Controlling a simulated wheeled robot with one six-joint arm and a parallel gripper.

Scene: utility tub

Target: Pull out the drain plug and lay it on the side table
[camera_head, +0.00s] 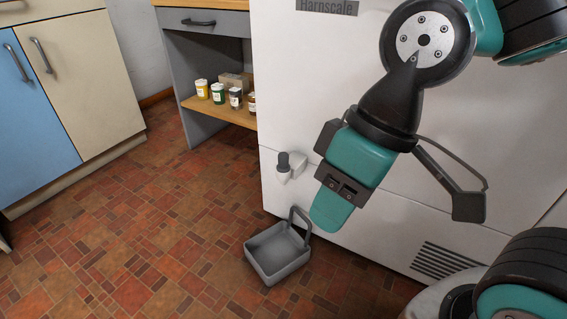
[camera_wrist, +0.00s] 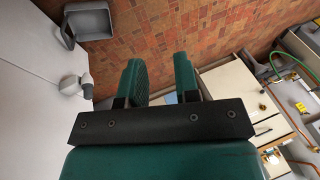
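The drain plug, a dark grey knob (camera_head: 283,161), sits upright on a small white fitting low on the left of the white appliance front (camera_head: 330,80). In the wrist view the white fitting (camera_wrist: 69,85) shows at the left, with a grey piece beside it. My gripper (camera_head: 330,208) is to the right of and slightly below the plug in the head view, apart from it. In the wrist view its two teal fingers (camera_wrist: 158,72) stand apart with nothing between them. A grey unit with a wooden top and drawer (camera_head: 215,25) stands behind; I cannot tell whether it is the side table.
A grey tray with an upright handle (camera_head: 250,262) is on the brick-patterned floor below the plug. Several small jars (camera_head: 217,92) stand on the wooden shelf. Blue and cream cabinets (camera_head: 75,85) line the left. The floor between is clear.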

